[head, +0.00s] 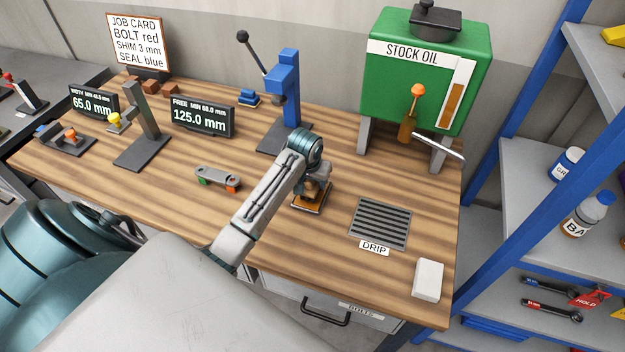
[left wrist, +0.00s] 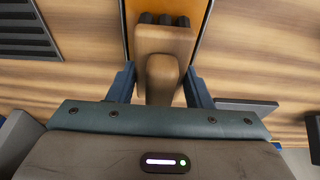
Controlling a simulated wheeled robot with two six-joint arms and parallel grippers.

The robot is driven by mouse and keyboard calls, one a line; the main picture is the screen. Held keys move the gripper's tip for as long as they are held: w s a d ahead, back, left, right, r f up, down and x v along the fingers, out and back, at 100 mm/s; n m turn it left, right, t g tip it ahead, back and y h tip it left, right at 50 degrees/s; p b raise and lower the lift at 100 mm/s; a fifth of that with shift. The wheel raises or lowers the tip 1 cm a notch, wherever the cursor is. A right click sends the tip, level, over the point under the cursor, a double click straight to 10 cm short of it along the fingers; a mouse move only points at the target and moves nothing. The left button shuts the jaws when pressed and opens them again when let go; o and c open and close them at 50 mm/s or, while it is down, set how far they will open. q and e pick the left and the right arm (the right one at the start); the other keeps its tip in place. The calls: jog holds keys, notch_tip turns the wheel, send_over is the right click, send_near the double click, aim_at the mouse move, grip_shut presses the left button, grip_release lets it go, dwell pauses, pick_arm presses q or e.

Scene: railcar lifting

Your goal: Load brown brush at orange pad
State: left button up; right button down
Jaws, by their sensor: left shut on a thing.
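My left gripper (head: 318,186) reaches over the orange pad (head: 305,207) near the middle of the bench. In the left wrist view the left gripper (left wrist: 160,88) is shut on the handle of the brown brush (left wrist: 164,45). The brush has several black tufts at its far end. The orange pad (left wrist: 131,14) shows beside and behind the brush, edged by a dark rim. I cannot tell whether the brush touches the pad. In the head view the gripper hides much of the brush and part of the pad. My right gripper is not in view.
A drip grate (head: 380,223) and a white block (head: 428,281) lie to the right. The green stock oil tank (head: 415,75) stands behind on legs. A blue lever press (head: 286,90) stands behind the pad. A grey link (head: 218,179) lies left of my arm.

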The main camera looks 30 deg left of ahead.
pick_arm(q)
jog(key=shift+f, duration=0.55)
dwell(1.6)
jog(key=shift+r, duration=0.1)
jog(key=shift+r, duration=3.5)
jog(key=shift+f, duration=0.1)
